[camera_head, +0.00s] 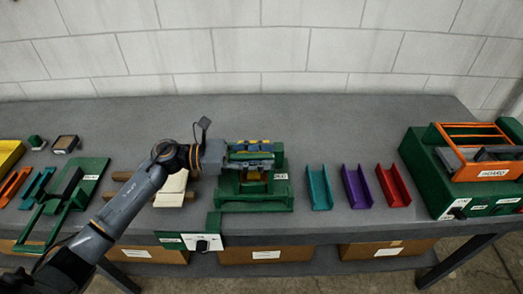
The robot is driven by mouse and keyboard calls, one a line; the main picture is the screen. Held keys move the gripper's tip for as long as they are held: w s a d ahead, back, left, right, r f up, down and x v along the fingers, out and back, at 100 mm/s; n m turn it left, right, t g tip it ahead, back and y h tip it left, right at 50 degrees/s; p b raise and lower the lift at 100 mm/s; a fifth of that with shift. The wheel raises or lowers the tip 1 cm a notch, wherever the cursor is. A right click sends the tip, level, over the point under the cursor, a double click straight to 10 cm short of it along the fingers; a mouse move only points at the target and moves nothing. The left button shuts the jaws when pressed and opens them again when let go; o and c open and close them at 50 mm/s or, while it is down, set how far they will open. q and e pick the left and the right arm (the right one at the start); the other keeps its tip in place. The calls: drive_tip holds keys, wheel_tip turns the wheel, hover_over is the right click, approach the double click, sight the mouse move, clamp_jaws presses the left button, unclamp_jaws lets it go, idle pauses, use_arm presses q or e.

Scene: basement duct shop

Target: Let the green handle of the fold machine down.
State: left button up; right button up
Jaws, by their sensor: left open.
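A green machine (262,203) with a small white label stands near the middle of the bench; the label is too small to read surely, so I cannot confirm that it is the fold machine. My left gripper (262,152) is open above this machine, its fingers pointing right. It covers the machine's upper part, and a handle there cannot be made out. Yellow and blue parts show around the fingers. I cannot tell if the fingers touch anything. Another green machine (72,200) with a green bar frame at its front stands at the left. My right gripper is out of view.
Teal (319,190), purple (357,190) and red (393,188) channels lie right of the middle machine. A green box (440,185) with an orange frame (485,172) stands far right. A switch box (202,242) is at the front edge. The bench behind is clear.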

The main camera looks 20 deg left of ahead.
use_arm(q)
drive_tip(key=shift+c, duration=0.6)
clamp_jaws()
drive_tip(key=shift+f, duration=0.1)
